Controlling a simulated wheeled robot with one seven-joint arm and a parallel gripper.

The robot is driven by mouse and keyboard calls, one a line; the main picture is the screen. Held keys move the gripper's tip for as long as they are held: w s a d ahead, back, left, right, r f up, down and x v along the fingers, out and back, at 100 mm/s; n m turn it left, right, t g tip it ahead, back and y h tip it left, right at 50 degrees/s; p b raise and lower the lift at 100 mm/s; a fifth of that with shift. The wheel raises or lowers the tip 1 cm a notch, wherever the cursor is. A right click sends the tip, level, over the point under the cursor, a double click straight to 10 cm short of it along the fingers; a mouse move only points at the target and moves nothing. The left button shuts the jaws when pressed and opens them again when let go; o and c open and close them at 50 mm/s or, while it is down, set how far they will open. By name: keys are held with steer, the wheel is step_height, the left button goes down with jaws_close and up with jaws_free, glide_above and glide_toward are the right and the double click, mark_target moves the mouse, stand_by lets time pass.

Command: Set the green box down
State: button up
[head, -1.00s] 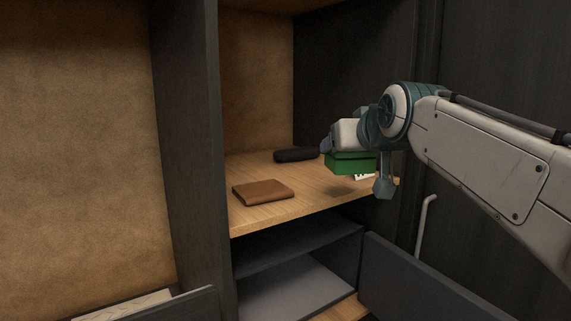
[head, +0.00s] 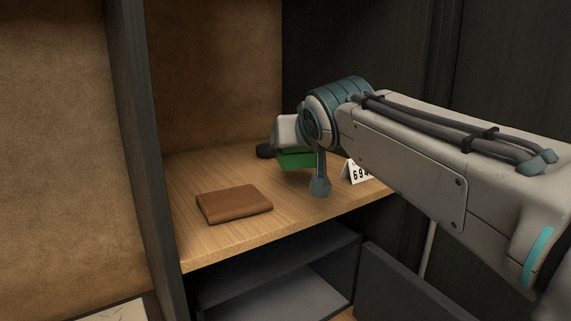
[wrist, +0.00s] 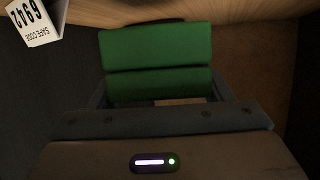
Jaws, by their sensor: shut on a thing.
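The green box (head: 296,158) is held in my gripper (head: 318,187) over the wooden shelf (head: 290,218), toward the back. My arm hides part of it in the head view. In the wrist view the green box (wrist: 160,62) fills the middle between the jaws, with my gripper (wrist: 158,98) shut on it. I cannot tell for sure whether its underside touches the shelf.
A brown wallet (head: 234,203) lies on the shelf at front left. A white safe-code card (head: 357,173) stands to the right of the box. A dark object (head: 264,151) is partly hidden behind the box. An open dark compartment (head: 275,290) is below.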

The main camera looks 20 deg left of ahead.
mark_target(287, 164)
steer(key=shift+a+f, duration=0.4)
steer(key=shift+a, duration=0.25)
steer(key=shift+a+f, duration=0.35)
steer(key=shift+a, duration=0.25)
steer(key=shift+f, duration=1.95)
steer(key=shift+f+b, duration=0.1)
steer(key=shift+b, duration=0.2)
steer(key=o, duration=1)
steer(key=shift+o, duration=0.2)
steer(key=shift+s+d+r, duration=0.1)
steer(key=shift+s+r, duration=0.05)
steer(key=shift+r, duration=0.05)
steer(key=b+v, duration=0.1)
steer(key=v, duration=1)
steer(key=shift+s+d+b, duration=0.25)
steer(key=shift+s+b, duration=0.05)
steer(key=shift+b, duration=0.05)
